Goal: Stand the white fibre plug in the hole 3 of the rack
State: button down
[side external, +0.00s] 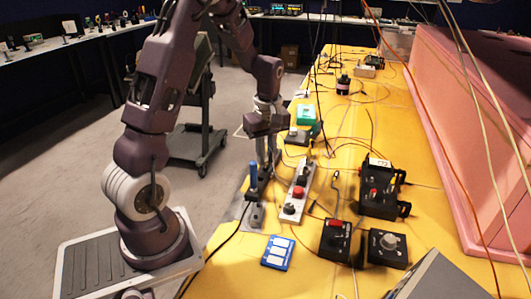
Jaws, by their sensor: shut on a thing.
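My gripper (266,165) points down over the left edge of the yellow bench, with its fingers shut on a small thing. That thing is too small and dark to make out, so I cannot tell whether it is the white fibre plug. I cannot pick out the white plug elsewhere. Below and beside the fingers is a dark block (259,189) with a blue upright handle (253,174) at its left; a small grey piece (257,215) lies in front. I cannot tell whether this block is the rack, and no numbered holes can be made out.
Right of the gripper lies a grey strip with a red button (297,192). Black boxes (379,190) stand farther right, with two more (336,240) in front. A blue card (278,252) lies near the front. A green box (305,114) is behind. Loose cables cross the yellow bench (415,215).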

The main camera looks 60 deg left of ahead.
jog(key=shift+f, duration=0.9)
jog(key=c, duration=1.3)
grip_release()
jog(key=r, duration=0.7)
jog(key=shift+d, duration=0.3)
jog(key=shift+d+r, duration=0.1)
jog(key=s+d+r+m+t, duration=0.2)
jog(key=s+d+r+m, duration=0.25)
jog(key=d+r, duration=0.2)
jog(key=s+d+r+m+t, duration=0.2)
jog(key=s+d+r+m, duration=0.3)
jog(key=d, duration=0.3)
jog(key=s+d+m, duration=0.1)
jog(key=s+m, duration=0.1)
jog(key=s+d+m+t, duration=0.1)
jog(key=s+d+m, duration=0.1)
jog(key=s+m, duration=0.1)
jog(key=s+d+m+h, duration=0.1)
jog(key=s+d+m, duration=0.1)
jog(key=m, duration=0.1)
jog(key=shift+s+d+t, duration=0.15)
jog(key=shift+s+t, duration=0.15)
